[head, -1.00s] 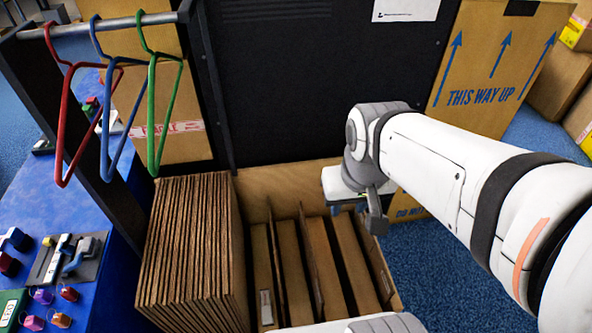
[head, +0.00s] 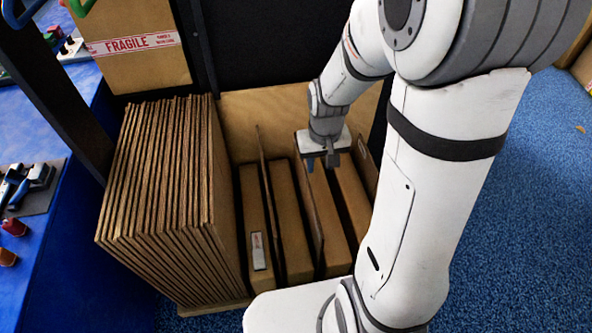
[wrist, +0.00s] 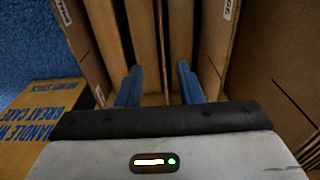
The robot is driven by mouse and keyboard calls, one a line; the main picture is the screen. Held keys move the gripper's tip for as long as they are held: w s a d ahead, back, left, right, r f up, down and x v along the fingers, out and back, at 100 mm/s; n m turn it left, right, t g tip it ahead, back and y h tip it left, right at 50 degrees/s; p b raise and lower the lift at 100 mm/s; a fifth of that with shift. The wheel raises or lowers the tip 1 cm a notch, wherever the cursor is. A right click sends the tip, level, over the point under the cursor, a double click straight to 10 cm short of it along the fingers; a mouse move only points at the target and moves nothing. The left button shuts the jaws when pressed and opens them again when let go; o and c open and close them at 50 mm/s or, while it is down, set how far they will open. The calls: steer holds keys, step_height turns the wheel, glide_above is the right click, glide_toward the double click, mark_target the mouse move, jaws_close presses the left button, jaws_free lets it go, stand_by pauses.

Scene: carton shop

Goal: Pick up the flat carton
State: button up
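Several flat brown cartons stand on edge, side by side, in an open brown box in the head view. The leftmost carton (head: 256,215) has a white label on its near end. Another carton (head: 291,220) stands beside it, and two more, a third (head: 331,235) and a rightmost one (head: 352,198), stand right of a thin divider (head: 296,187). My gripper (head: 322,163) points down over the far part of the right-hand cartons. In the wrist view my gripper (wrist: 160,86) is open, with blue fingers apart above a carton's upper edge (wrist: 143,45). I cannot tell whether they touch it.
A stack of brown cardboard sheets (head: 165,180) stands directly left of the box. The box's back wall (head: 260,115) rises behind the cartons. A carton with a FRAGILE band (head: 135,65) stands at the back left.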

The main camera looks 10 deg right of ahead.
mark_target(312, 205)
steer(key=shift+g, duration=0.4)
steer(key=f+b, duration=0.2)
steer(key=f, duration=0.4)
steer(key=w+f+b, duration=0.1)
steer(key=f+b, duration=0.1)
steer(key=f, duration=0.4)
steer(key=w+f+b, duration=0.1)
steer(key=f+b, duration=0.1)
steer(key=f, duration=0.4)
steer(key=shift+w+f+b, duration=0.25)
steer(key=shift+f+b, duration=0.05)
steer(key=shift+b, duration=0.05)
step_height(312, 205, down, 6)
steer(key=b, duration=0.3)
steer(key=shift+w+a, duration=0.15)
steer(key=shift+r, duration=0.1)
jaws_close()
